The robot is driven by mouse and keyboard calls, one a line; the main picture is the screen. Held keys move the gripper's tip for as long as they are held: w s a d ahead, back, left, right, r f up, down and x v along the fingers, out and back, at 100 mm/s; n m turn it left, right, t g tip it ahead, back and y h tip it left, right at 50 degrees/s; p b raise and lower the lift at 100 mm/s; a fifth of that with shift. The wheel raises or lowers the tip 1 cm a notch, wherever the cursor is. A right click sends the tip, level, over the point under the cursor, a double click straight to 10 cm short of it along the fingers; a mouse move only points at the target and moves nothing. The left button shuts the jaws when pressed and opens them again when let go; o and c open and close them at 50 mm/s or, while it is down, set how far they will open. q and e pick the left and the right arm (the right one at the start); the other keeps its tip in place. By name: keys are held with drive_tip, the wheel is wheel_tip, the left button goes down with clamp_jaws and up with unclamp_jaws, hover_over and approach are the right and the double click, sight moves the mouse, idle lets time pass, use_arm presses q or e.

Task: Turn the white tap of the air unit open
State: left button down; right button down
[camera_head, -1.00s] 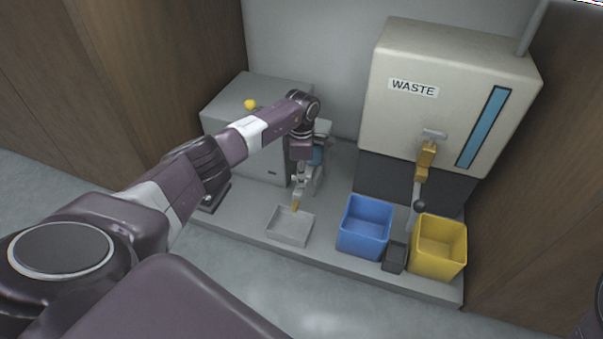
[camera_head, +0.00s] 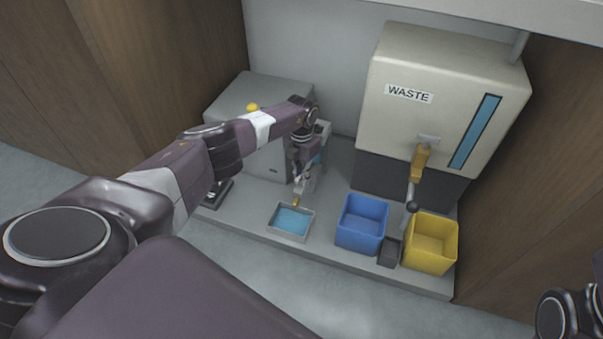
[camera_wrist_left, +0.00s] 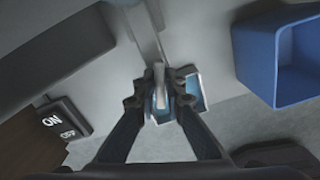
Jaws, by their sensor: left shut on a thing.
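The air unit (camera_head: 322,134), pale grey with a blue part, stands beside the grey box and is partly hidden behind my left arm. My left gripper (camera_head: 300,186) is at its lower front, above a small tray (camera_head: 275,222) with a blue inside. In the left wrist view, the two fingers (camera_wrist_left: 160,86) are shut on a narrow pale piece, the white tap's lever (camera_wrist_left: 160,71). Much of the tap is hidden by the fingers. A small brass-coloured tip (camera_head: 296,203) shows just under the gripper, over the tray.
A blue bin (camera_head: 361,238) and a yellow bin (camera_head: 430,257) stand right of the tray, with a small dark box (camera_head: 389,252) between. The WASTE tank (camera_head: 440,100) has a yellow-handled valve (camera_head: 420,160). An ON/OFF switch (camera_wrist_left: 60,122) lies left of the gripper.

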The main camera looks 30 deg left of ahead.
use_arm(q)
drive_tip(key=shift+n+p, duration=0.55)
drive_tip(key=shift+n, duration=1.25)
drive_tip(key=c, duration=2)
unclamp_jaws()
wheel_tip(320, 180, up, 12)
drive_tip(key=shift+r, duration=0.1)
